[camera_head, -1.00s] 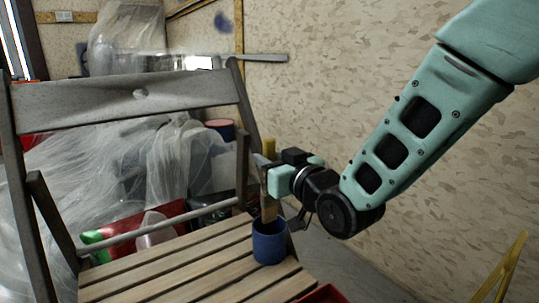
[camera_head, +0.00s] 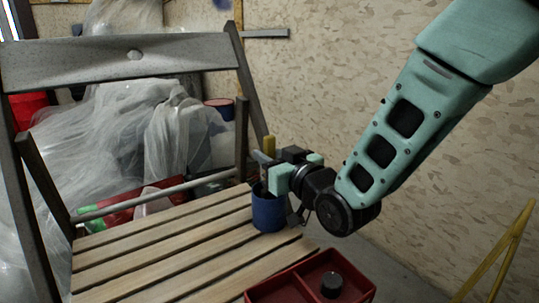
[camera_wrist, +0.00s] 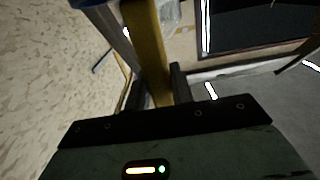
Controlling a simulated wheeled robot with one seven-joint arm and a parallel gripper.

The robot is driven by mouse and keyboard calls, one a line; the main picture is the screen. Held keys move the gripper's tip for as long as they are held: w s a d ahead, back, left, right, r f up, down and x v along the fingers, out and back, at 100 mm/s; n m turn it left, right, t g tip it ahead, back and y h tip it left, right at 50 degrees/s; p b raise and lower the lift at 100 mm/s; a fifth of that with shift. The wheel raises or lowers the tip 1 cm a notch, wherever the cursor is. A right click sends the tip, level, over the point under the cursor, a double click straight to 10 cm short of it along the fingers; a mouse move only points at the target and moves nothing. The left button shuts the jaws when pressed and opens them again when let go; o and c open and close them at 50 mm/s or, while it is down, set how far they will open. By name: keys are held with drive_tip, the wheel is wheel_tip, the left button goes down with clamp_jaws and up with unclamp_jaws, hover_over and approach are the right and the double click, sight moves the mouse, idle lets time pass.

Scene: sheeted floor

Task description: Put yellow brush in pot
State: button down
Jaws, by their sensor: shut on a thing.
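The blue pot (camera_head: 268,213) stands upright on the slatted wooden seat of a chair, near the seat's right edge. The yellow brush (camera_head: 269,146) is upright, with its yellow end showing above my gripper (camera_head: 266,174). My gripper is shut on the brush, close above the pot's rim. The brush's lower part goes down into the pot opening, and its lower end is hidden there. In the wrist view the yellow brush handle (camera_wrist: 147,45) runs up from between the jaws.
The chair seat (camera_head: 165,255) has free room left of the pot. A red divided tray (camera_head: 300,285) with a dark round piece (camera_head: 331,284) is at the front. The chair backrest (camera_head: 130,60) and plastic sheeting (camera_head: 120,130) are behind. A yellow frame (camera_head: 500,255) stands at the right.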

drive_tip(key=c, duration=1.1)
unclamp_jaws()
drive_tip(key=shift+s, duration=0.1)
drive_tip(key=b+v, duration=0.7)
drive_tip(key=v, duration=0.2)
drive_tip(key=shift+s+d, duration=0.3)
